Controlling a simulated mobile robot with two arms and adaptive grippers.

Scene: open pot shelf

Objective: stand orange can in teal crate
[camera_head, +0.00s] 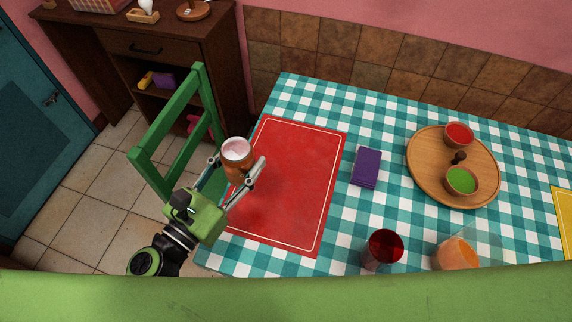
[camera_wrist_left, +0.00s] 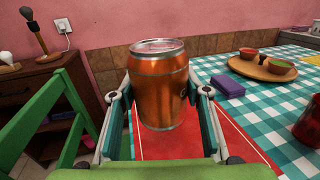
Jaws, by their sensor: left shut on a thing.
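The orange can (camera_head: 237,157) is upright between the fingers of my left gripper (camera_head: 236,172), over the left edge of the red place mat. In the left wrist view the orange can (camera_wrist_left: 160,85) fills the middle, with a finger of my left gripper (camera_wrist_left: 160,100) on each side, shut on it. The can's silver top faces up. I cannot tell how high it is above the mat. No teal crate shows in either view. My right gripper is not in view.
The red mat (camera_head: 295,190) lies on a checked tablecloth. A green chair (camera_head: 150,165) stands close on the left.

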